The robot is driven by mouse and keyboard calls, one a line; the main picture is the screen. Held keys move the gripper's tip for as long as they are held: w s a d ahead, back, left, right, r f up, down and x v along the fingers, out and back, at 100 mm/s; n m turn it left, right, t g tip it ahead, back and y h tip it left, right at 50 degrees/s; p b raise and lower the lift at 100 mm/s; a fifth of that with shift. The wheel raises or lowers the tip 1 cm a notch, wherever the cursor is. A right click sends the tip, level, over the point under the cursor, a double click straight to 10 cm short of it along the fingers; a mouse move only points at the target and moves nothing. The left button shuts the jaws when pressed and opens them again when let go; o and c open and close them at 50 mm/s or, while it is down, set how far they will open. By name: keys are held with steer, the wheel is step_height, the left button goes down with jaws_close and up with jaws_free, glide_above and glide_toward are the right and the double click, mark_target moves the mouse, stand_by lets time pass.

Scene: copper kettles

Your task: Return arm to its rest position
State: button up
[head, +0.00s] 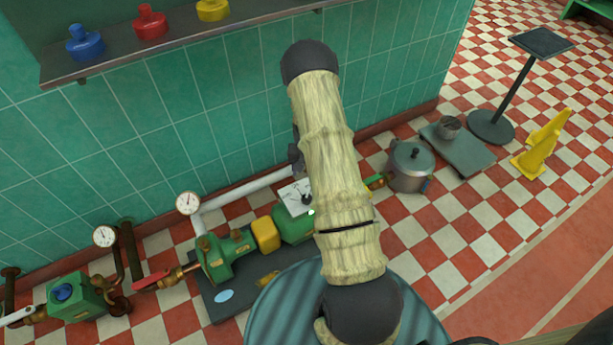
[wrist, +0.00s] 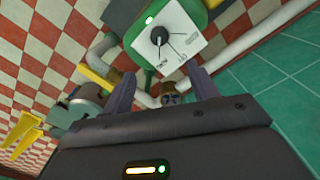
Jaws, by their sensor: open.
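My arm (head: 330,170) rises through the middle of the head view, bent, in a pale ribbed sleeve with dark joints. My gripper (wrist: 163,88) shows in the wrist view with its two dark fingers apart and nothing held between them. Beyond the fingertips is a white panel with a black knob (wrist: 160,36), on the green pump. The same panel (head: 291,196) shows in the head view, partly hidden behind my arm. In the head view the fingers are mostly hidden by the arm, and I cannot tell their distance from the panel.
A shelf (head: 130,55) with blue, red and yellow objects juts from the green tiled wall. Pipes and gauges (head: 188,203) line the wall's foot.

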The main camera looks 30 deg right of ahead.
steer(key=shift+r, duration=0.8)
steer(key=shift+r, duration=0.1)
steer(key=s+a+r+n+t, duration=0.1)
steer(key=s+a+r, duration=0.25)
steer(key=r, duration=0.35)
steer(key=s+a+r+n, duration=0.2)
steer(key=s+a+r, duration=0.15)
steer(key=r, duration=0.35)
steer(key=s+a+r+n+t, duration=0.1)
steer(key=s+a+r, duration=0.2)
steer(key=a+r, duration=0.3)
steer(key=s+a+r+n+p, duration=0.1)
steer(key=s+a+r+n, duration=0.15)
steer(key=s+r, duration=0.6)
step_height(320, 180, up, 28)
steer(key=p, duration=2.9)
steer(key=shift+s+f+m+t, duration=0.15)
steer(key=shift+s+m+t, duration=0.15)
steer(key=shift+s+m, duration=0.1)
